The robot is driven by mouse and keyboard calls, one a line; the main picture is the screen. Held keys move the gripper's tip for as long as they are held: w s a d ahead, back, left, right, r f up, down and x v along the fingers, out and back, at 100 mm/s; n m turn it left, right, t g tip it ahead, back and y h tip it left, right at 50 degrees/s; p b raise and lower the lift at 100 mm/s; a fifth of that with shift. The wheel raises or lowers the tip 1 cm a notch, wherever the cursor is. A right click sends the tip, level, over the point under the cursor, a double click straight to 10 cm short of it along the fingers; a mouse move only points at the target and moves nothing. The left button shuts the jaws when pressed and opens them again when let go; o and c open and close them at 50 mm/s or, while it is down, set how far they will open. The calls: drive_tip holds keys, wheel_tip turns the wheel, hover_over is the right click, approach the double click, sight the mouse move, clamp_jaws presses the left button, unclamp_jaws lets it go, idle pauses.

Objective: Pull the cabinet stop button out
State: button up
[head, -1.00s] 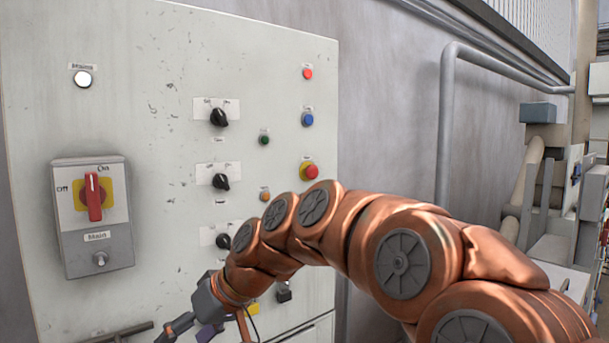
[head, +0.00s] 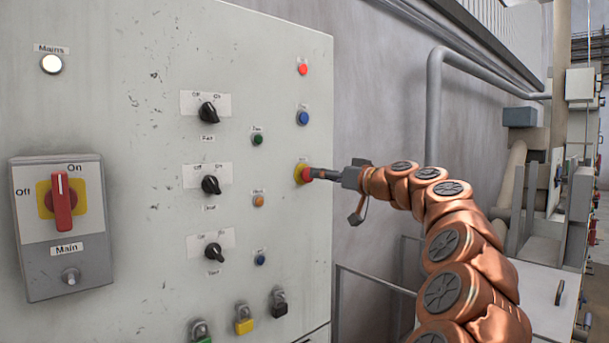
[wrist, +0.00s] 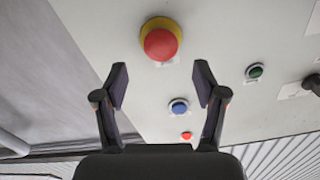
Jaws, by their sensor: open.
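The cabinet stop button is a red mushroom head on a yellow collar (head: 299,174), near the right edge of the cabinet front in the head view. My gripper (head: 322,174) comes in from the right, and a finger covers part of the button there. In the wrist view the stop button (wrist: 161,43) is whole, just above and centred between the two fingertips. My gripper (wrist: 161,75) is open and empty, its fingers spread wide with nothing between them. I cannot tell whether a finger touches the button.
The cabinet (head: 130,190) also carries a blue button (head: 303,118) and a red one (head: 303,69) above the stop button. Black rotary switches (head: 209,112) and the red main switch (head: 62,202) are further left. A grey pipe (head: 434,115) runs along the wall on the right.

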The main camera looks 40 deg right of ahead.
sight(308, 173)
drive_tip(key=shift+w+p, duration=0.95)
drive_tip(key=shift+w, duration=2.5)
clamp_jaws()
